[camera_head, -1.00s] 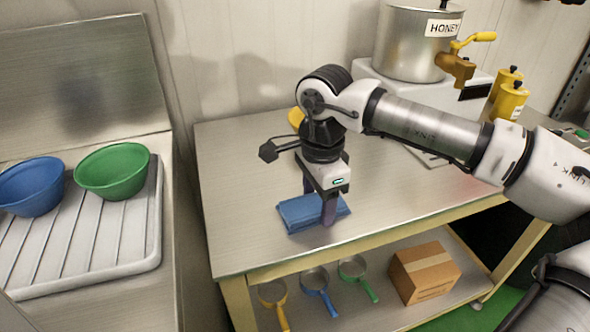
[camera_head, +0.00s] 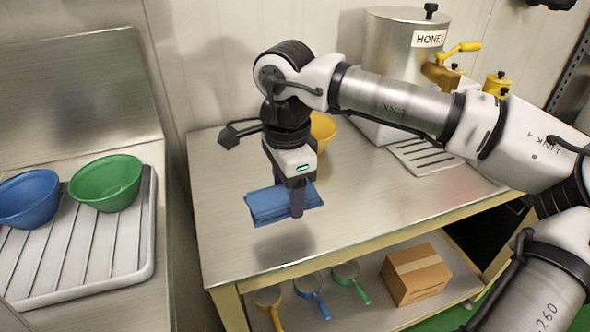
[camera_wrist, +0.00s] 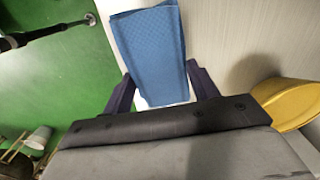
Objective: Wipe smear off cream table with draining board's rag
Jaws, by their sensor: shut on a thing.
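A folded blue rag (camera_head: 268,205) is gripped in my gripper (camera_head: 297,206), whose fingers are shut on it. The rag hangs level above the steel top of the cream-framed table (camera_head: 355,200), and a shadow lies on the top below it. In the wrist view the rag (camera_wrist: 150,50) sits between the two dark fingers of my gripper (camera_wrist: 163,88). I cannot make out a smear on the table top; my arm and the rag hide part of it. The draining board (camera_head: 75,255) is at the left.
A blue bowl (camera_head: 28,200) and a green bowl (camera_head: 106,183) stand on the draining board. A yellow bowl (camera_head: 323,130) is behind my gripper on the table. The honey kettle (camera_head: 400,50) stands at the back right. A carton (camera_head: 415,275) and several pans are on the shelf below.

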